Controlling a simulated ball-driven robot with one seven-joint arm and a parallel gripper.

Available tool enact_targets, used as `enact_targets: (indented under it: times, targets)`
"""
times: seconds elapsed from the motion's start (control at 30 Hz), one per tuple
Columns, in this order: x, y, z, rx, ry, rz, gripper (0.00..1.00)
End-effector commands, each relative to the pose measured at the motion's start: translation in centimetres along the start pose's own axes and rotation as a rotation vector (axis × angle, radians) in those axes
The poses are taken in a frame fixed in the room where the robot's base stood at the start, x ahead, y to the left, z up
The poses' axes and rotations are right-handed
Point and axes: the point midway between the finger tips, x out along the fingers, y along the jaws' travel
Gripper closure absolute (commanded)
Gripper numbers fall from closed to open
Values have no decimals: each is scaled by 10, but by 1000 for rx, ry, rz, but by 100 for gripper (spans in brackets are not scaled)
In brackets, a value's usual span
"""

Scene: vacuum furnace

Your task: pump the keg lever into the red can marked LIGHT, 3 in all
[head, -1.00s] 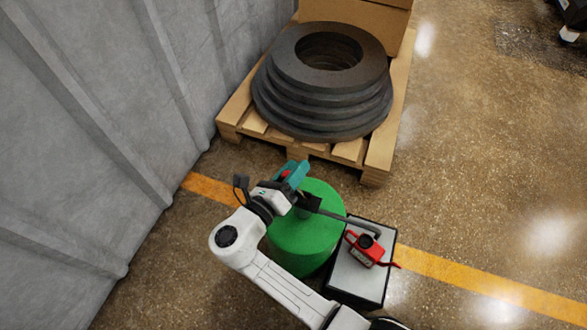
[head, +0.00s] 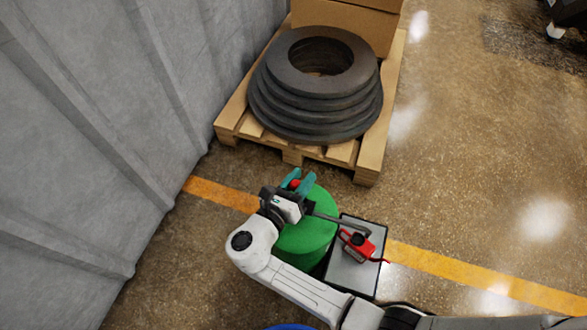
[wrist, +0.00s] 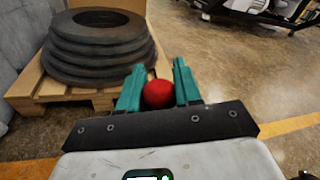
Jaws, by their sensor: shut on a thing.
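The green keg (head: 312,238) stands on the floor, partly hidden behind my arm. Its lever ends in a red knob (wrist: 158,94), which sits between the teal fingers of my gripper (wrist: 157,88). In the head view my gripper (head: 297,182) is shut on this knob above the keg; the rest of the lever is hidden. A dark spout runs from the keg to the right, ending over the red can (head: 358,247). The can stands on a grey-topped box (head: 347,273) beside the keg. Its marking is too small to read.
A wooden pallet (head: 368,160) behind the keg bears stacked dark rings (head: 275,100) and a cardboard box (head: 355,22). A grey ribbed wall (head: 90,120) closes the left side. A yellow line (head: 470,272) crosses the floor, which is open to the right.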

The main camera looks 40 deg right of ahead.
Motion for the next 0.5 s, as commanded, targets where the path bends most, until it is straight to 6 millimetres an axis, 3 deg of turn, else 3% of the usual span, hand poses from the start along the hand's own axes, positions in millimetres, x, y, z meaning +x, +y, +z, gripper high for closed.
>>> enact_targets:
  times: [0.07, 0.5]
  targets:
    - [2, -10, 5, 68, 13, 9, 100]
    - [9, -35, -14, 444, 86, 72, 100]
